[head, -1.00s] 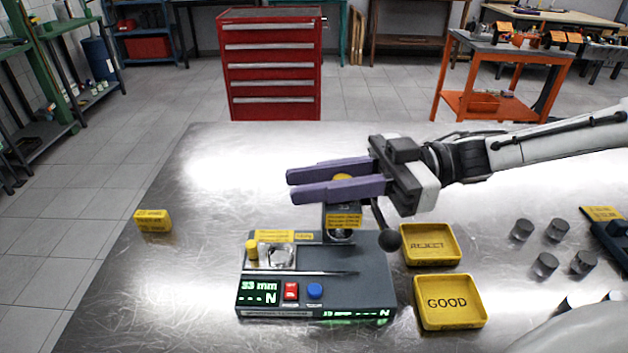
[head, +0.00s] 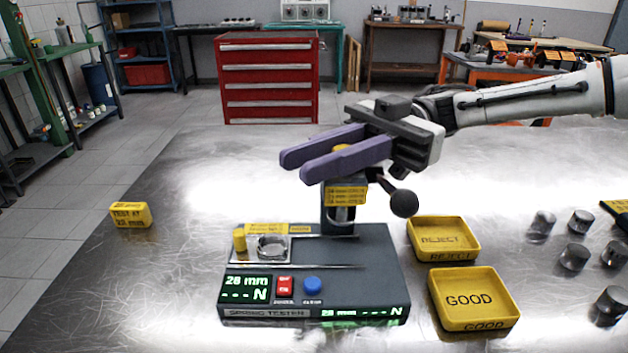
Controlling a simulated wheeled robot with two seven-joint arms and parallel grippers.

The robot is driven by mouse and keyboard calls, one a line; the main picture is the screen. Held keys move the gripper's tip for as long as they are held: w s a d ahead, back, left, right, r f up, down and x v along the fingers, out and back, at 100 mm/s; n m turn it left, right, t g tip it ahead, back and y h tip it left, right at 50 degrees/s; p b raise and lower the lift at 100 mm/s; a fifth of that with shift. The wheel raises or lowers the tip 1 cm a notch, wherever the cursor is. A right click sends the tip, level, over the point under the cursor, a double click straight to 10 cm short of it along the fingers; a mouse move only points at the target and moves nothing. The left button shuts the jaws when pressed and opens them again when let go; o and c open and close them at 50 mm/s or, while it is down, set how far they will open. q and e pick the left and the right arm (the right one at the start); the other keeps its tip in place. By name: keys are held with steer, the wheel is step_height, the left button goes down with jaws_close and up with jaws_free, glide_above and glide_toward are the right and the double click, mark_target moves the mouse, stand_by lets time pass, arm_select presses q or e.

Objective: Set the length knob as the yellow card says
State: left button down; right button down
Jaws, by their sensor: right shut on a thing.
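The spring tester (head: 390,270) stands on the metal table. Its green display (head: 245,289) reads 28 mm, with dashes before N. The yellow card (head: 130,215) stands at the table's left; it reads TEST AT and a mm figure too small to read surely. My right gripper (head: 328,152) is above the tester's column and shut on a yellow piece (head: 341,148) at its top, seemingly the length knob, mostly hidden by the fingers. A lever with a black ball (head: 404,203) hangs just below the gripper. My left gripper is not in view.
The yellow REJECT tray (head: 443,256) and GOOD tray (head: 475,324) stand right of the tester. Several grey cylinders (head: 575,256) stand further right. A red button (head: 285,285) and a blue button (head: 312,285) are on the tester's front.

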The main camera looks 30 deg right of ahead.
steer(key=shift+s+n+g+b, duration=0.15)
steer(key=shift+n+g+b, duration=0.25)
steer(key=shift+g, duration=0.3)
steer(key=c, duration=1.5)
jaws_free()
steer(key=shift+c, duration=0.2)
steer(key=w+d, duration=0.2)
steer(key=d, duration=0.8)
steer(key=shift+d, duration=0.15)
steer(key=shift+s, duration=0.1)
